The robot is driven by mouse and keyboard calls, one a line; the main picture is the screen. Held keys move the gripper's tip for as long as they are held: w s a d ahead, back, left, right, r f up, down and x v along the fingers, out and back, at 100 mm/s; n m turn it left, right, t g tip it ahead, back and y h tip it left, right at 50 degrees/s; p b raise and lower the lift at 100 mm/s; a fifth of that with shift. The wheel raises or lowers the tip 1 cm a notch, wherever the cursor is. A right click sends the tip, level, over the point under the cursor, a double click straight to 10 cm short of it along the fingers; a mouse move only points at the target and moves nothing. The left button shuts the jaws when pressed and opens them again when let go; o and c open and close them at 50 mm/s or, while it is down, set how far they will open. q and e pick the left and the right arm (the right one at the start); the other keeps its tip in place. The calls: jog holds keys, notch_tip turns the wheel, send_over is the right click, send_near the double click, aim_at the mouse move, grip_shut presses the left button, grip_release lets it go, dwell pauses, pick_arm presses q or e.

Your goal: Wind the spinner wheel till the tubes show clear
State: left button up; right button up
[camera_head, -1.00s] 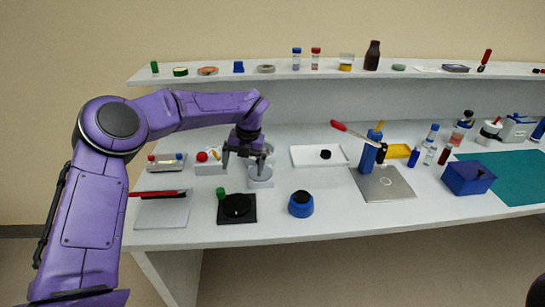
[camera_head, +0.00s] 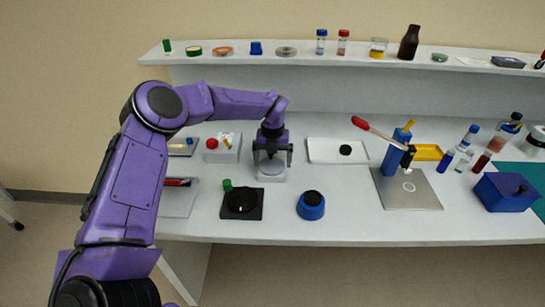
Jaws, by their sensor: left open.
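A black square base with a round black wheel and an upright green knob (camera_head: 227,185) at its far left corner stands near the front; it looks like the spinner wheel (camera_head: 242,203). A grey round-topped device (camera_head: 271,174) stands behind it on the bench. My left gripper (camera_head: 272,156) is over this grey device, pointing down with its fingers apart, and hides its upper part. I cannot tell whether they touch. No tubes can be made out clearly in it. My right gripper is not in view.
A blue round pot with a black top (camera_head: 311,205) stands right of the wheel. A white tray (camera_head: 322,156) lies behind it. A white box with a red knob (camera_head: 222,148) is left of my gripper. A blue stand with a red lever (camera_head: 392,160) is further right. A shelf (camera_head: 350,58) runs behind.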

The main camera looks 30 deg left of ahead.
pick_arm(q)
jog(key=shift+s+r, duration=0.1)
jog(key=shift+s, duration=0.25)
jog(key=shift+w, duration=0.1)
jog(key=c, duration=0.8)
jog(key=shift+o, duration=0.2)
jog(key=m, duration=0.3)
jog(key=shift+b, duration=0.3)
jog(key=shift+m, duration=2.2)
jog(key=o, duration=0.8)
jog(key=shift+c, duration=0.2)
